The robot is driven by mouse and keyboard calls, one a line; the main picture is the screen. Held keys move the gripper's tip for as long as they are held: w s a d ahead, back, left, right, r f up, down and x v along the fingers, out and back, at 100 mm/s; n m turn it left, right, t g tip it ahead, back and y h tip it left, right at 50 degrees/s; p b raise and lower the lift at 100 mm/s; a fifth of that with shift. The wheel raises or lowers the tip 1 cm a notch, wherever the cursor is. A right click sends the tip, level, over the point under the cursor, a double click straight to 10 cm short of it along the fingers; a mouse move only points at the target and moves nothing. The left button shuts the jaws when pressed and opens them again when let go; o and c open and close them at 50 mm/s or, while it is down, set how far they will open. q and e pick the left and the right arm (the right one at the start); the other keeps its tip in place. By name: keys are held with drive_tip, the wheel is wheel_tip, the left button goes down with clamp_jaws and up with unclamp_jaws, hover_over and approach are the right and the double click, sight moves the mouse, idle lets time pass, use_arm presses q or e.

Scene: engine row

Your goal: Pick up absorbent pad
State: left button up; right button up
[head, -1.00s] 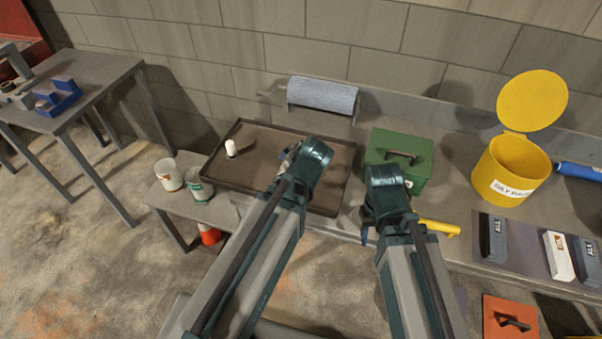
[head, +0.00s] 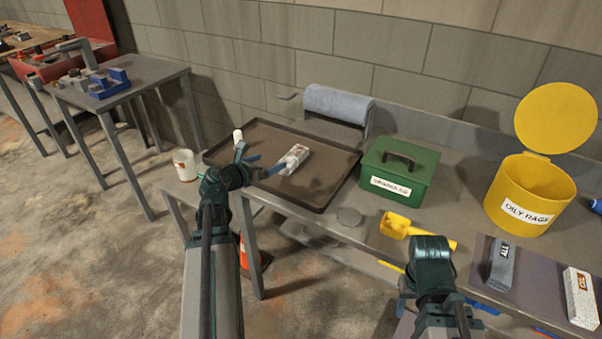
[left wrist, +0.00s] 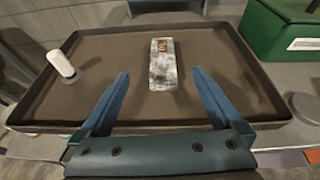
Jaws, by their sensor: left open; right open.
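A flat whitish, grey-stained block with a reddish-brown label, which looks like the absorbent pad (head: 297,158), lies in the dark shallow tray (head: 318,205). My left gripper (head: 268,167) is open and empty at the tray, with a blue finger near the pad. In the left wrist view the pad (left wrist: 163,66) is upright in the picture, its near end between the two open blue fingertips (left wrist: 160,73). The height gap cannot be told. My right gripper (head: 440,292) is open at the bench's front edge; its fingers are mostly hidden.
A small white bottle (head: 238,136) stands at the tray's left. A green box (head: 398,175) stands right of the tray, with a yellow scoop-like tool (head: 415,229) in front. A yellow oily rags bin (head: 527,193) and a mat with blocks (head: 533,280) are farther right. A blue-grey roll (head: 338,103) is behind.

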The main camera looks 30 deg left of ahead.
use_arm(q)
drive_tip(key=shift+s+f+m+g, duration=0.3)
drive_tip(key=shift+s+f+m, duration=0.15)
drive_tip(key=shift+f, duration=0.2)
drive_tip(key=b, duration=0.3)
approach(289, 159)
drive_tip(key=x, duration=0.5)
drive_tip(key=shift+a, duration=0.1)
drive_tip(key=shift+w, duration=0.15)
drive_tip(key=b+x, duration=0.2)
drive_tip(key=x, duration=0.3)
drive_tip(key=shift+f, duration=0.15)
drive_tip(key=shift+c, duration=0.3)
drive_tip(key=c, duration=1.4)
